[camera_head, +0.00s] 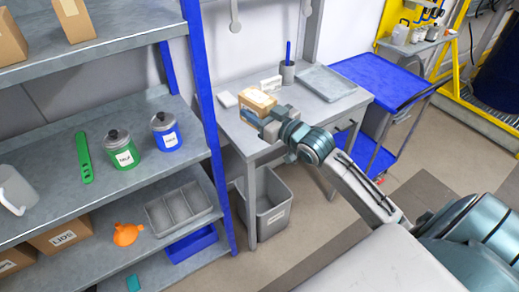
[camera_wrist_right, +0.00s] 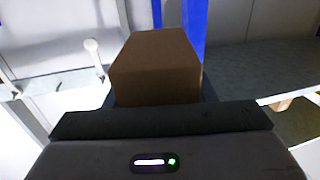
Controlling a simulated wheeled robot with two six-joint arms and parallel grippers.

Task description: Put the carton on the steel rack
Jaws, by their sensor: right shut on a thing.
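A small brown carton (camera_head: 257,102) is held by my right gripper (camera_head: 268,122) above the grey desk beside the rack in the head view. In the right wrist view the carton (camera_wrist_right: 156,68) rises from between the dark jaws, which are shut on it. The steel rack (camera_head: 150,108) with grey shelves and blue posts fills the left of the head view; the gripper is to the right of its near blue post. A blue post and grey shelf also show in the wrist view. My left gripper is not in view.
The middle shelf carries a green can (camera_head: 121,149), a blue can (camera_head: 166,131) and a green tool (camera_head: 84,158). Cartons sit on the top shelf. The desk (camera_head: 330,108) holds a tray and a pen cup. A grey bin (camera_head: 268,205) and blue cart (camera_head: 380,82) stand nearby.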

